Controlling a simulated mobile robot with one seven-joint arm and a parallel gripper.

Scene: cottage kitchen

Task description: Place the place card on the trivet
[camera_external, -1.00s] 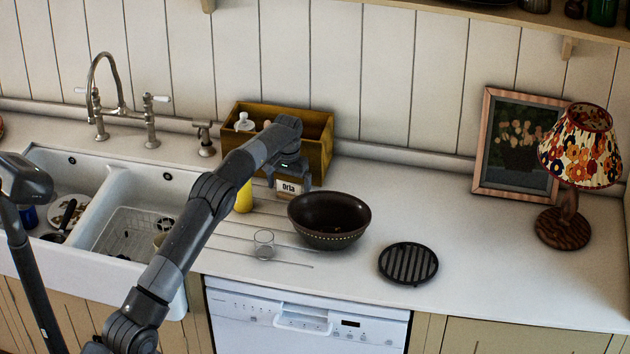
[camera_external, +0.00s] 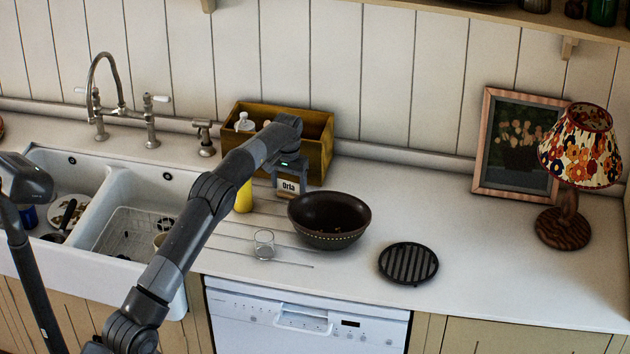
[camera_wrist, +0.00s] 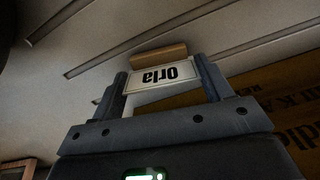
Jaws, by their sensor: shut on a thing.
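Whether the card touches the counter is hard to tell. The trivet (camera_external: 408,263) is a round, black, slatted piece lying flat and empty on the counter, right of the bowl.
A dark bowl (camera_external: 329,219) stands between the card and the trivet. A clear glass (camera_external: 264,244) and a yellow bottle (camera_external: 243,197) are near my arm. The wooden box (camera_external: 318,135) is just behind the gripper. A lamp (camera_external: 565,225) and a picture frame (camera_external: 520,148) stand far right. The counter right of the trivet is clear.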

